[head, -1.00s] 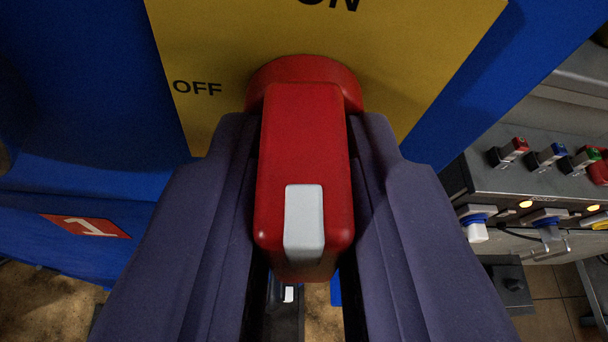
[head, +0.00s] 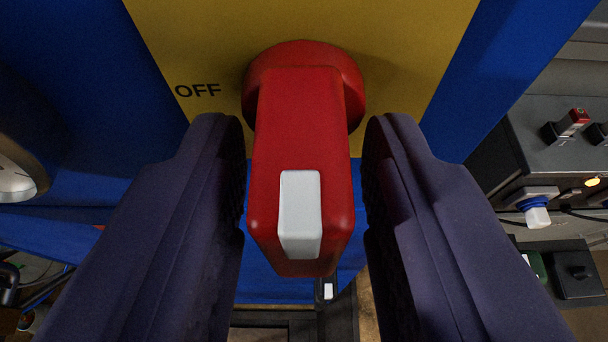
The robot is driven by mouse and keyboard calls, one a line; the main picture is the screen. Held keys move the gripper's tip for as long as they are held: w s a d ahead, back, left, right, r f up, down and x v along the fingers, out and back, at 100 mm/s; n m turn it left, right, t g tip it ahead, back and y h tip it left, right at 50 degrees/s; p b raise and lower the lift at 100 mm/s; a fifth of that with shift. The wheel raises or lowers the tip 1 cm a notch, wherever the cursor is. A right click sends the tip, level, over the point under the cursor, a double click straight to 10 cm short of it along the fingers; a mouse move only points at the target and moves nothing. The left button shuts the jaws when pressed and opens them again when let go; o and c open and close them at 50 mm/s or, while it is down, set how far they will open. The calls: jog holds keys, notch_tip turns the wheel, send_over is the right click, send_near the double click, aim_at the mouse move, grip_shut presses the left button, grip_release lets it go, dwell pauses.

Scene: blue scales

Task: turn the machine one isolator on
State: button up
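The red isolator handle (head: 300,130) sticks out from a round red hub (head: 300,55) on a yellow plate (head: 400,30). A white mark (head: 299,215) lies on its near end. The word OFF (head: 198,90) is on the plate, left of the hub; the ON label is out of view. The handle's long body runs down the picture from the hub, and I cannot tell which label it points to. My gripper (head: 305,125) is open, with one dark finger on each side of the handle and a narrow gap on both sides.
The plate sits on a blue panel (head: 85,80). A grey control box (head: 545,135) with a red-topped switch (head: 573,122) and a blue and white knob (head: 535,208) stands at the right. A round pale gauge (head: 18,180) shows at the left edge.

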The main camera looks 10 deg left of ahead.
aim_at(312, 259)
jog(key=shift+r, duration=0.1)
jog(key=shift+s+r, duration=0.1)
jog(key=p+v, duration=0.2)
jog(key=v, duration=0.5)
jog(key=shift+s, duration=0.3)
